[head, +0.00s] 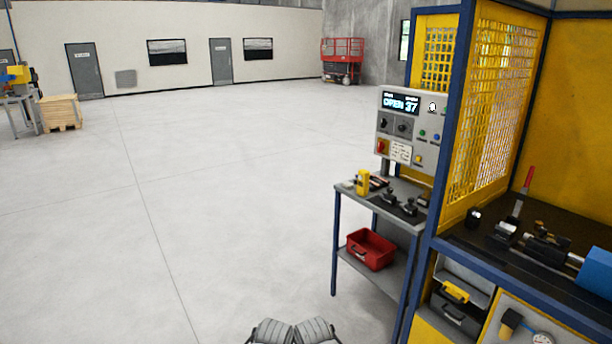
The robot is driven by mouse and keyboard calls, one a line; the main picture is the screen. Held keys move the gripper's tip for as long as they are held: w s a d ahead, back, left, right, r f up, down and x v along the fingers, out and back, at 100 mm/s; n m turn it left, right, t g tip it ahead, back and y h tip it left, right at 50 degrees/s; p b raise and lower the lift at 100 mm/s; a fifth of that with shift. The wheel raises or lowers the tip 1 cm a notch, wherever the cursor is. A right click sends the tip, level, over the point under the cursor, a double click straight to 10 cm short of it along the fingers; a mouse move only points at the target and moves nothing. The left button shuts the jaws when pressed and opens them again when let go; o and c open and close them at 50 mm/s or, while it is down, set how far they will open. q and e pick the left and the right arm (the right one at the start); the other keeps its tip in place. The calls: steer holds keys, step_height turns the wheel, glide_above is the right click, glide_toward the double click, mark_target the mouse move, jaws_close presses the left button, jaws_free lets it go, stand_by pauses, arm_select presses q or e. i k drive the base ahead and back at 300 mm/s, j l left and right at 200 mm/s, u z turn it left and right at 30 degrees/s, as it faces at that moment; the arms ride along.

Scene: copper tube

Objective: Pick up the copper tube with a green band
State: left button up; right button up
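I cannot make out a copper tube with a green band in the head view. Two grey ribbed parts of mine (292,331) show side by side at the bottom edge, over the floor. They are cut off by the frame. I cannot tell whether they are my grippers, and no fingertips or held thing can be made out.
A blue-framed yellow machine cage (490,110) with a dark worktop (482,243) stands at right. Beside it is a grey side table (396,213) with a red bin (370,249) below and a control panel (410,127) reading "OPEN 37".

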mark_target(372, 175)
steer(key=i+j, duration=0.1)
steer(key=i, duration=0.75)
steer(key=i+l+z, duration=0.2)
steer(key=i, duration=0.3)
steer(key=i+z, duration=0.2)
steer(key=i, duration=0.35)
steer(key=i+j+z, duration=0.15)
steer(key=i, duration=0.35)
steer(key=i+j+z, duration=0.2)
steer(key=i, duration=0.35)
steer(key=i+j+z, duration=0.2)
steer(key=i, duration=0.3)
steer(key=i+j+z, duration=0.15)
steer(key=z, duration=0.35)
steer(key=j+z, duration=0.75)
steer(key=z, duration=0.2)
steer(key=i+j, duration=0.05)
